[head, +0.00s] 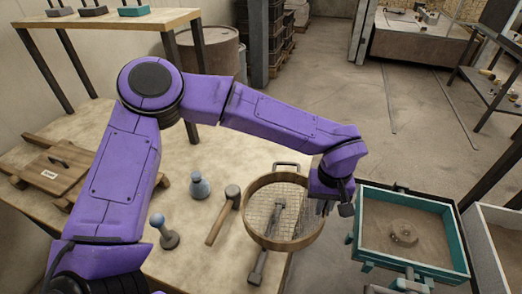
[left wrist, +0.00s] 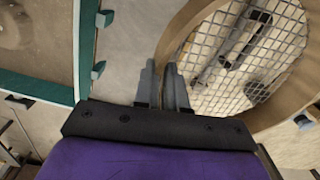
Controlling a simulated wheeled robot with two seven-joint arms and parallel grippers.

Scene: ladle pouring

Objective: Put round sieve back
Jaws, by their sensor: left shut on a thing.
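The round sieve (head: 253,231) has a light wooden rim and a wire mesh, and it sits over the right edge of the wooden table. It also fills the right of the left wrist view (left wrist: 180,40). My left gripper (head: 335,203) is at the right side of the sieve. In the left wrist view its two fingers (left wrist: 163,85) are shut on the sieve's rim. A grey tool (head: 258,266) shows through the mesh and sticks out below the rim. How high the sieve is above the table is hard to tell. My right gripper is not in view.
A teal-framed box (head: 447,235) of sand stands close to the right of the sieve. A wooden board (head: 38,178) lies at the far left.

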